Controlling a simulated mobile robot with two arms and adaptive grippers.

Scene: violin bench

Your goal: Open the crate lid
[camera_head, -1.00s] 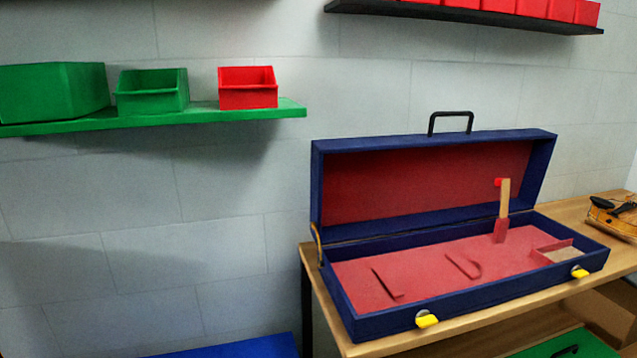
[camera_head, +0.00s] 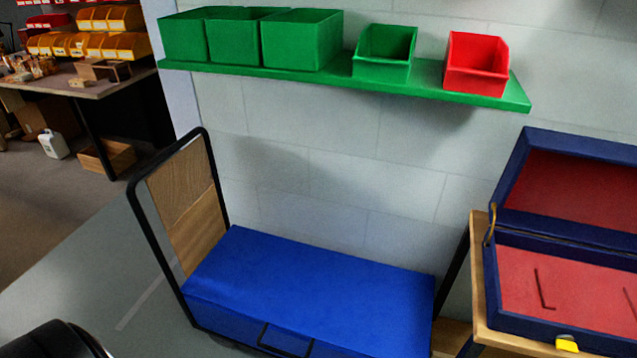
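A bright blue crate (camera_head: 310,283) sits low against the wall, beside an upright frame at its left end. Its flat blue lid looks shut. A black handle (camera_head: 283,342) shows on the front side near the bottom edge of the view. The crate's lower front is cut off by the picture edge. Neither of my grippers can be made out. A dark rounded part enters at the lower left corner, and no fingers show on it.
An open blue case (camera_head: 512,190) with red lining stands on a wooden bench (camera_head: 478,262) at right. A green shelf (camera_head: 435,88) with green bins and a red bin (camera_head: 476,68) hangs above the crate. Grey floor (camera_head: 85,268) is clear at left.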

